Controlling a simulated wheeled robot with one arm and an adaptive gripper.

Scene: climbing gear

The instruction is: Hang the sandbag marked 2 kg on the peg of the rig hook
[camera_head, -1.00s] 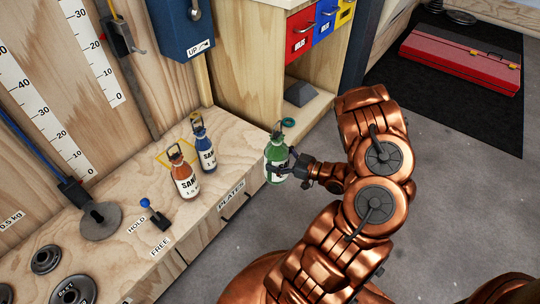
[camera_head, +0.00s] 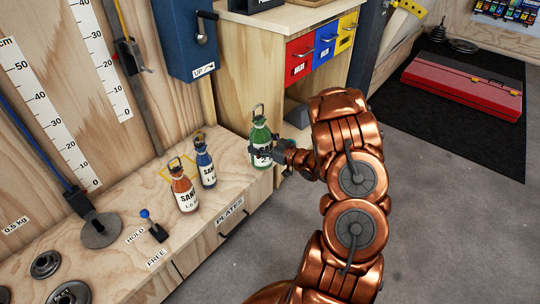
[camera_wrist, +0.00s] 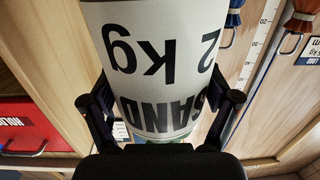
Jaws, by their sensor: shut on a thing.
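The green sandbag (camera_head: 261,135) is in my gripper (camera_head: 267,154), upright, with its handle loop on top, beside the bench's right end. In the wrist view its white label (camera_wrist: 160,60) reads SAND 2 kg upside down, between the fingers of my gripper (camera_wrist: 160,108). The fingers are shut on the bag. A dark hook block with a short grey peg (camera_head: 146,70) is on the grey rail at the back wall, left of the blue box. It looks like the rig hook, and nothing hangs on its peg.
An orange sandbag (camera_head: 184,190) and a blue sandbag (camera_head: 205,162) stand on the bench (camera_head: 225,185), left of my gripper. A blue box with a crank (camera_head: 182,40) is on the wall. A drawer cabinet (camera_head: 250,60) stands behind the held bag. Loose plates lie front left.

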